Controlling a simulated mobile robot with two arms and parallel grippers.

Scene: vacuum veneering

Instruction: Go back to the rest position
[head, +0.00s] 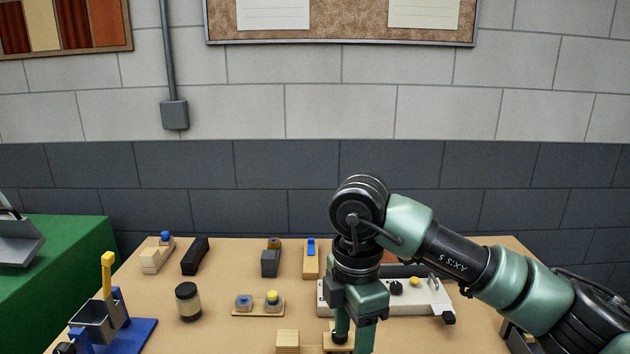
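My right arm comes in from the right over the tan table (215,265). Its wrist points down, and the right gripper (352,338) is low over the front middle of the table. Its fingertips are at or below the lower edge of the head view, close to a small wooden piece with a dark part, so I cannot tell whether they are open or shut or touch it. My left gripper and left arm are not in view.
A blue stand with a grey tray (97,322) is front left. A dark-banded jar (188,301), small blocks (270,262) and a wooden holder (258,308) stand across the table. A white unit with knobs (425,296) is behind my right wrist. A green table (60,260) adjoins left.

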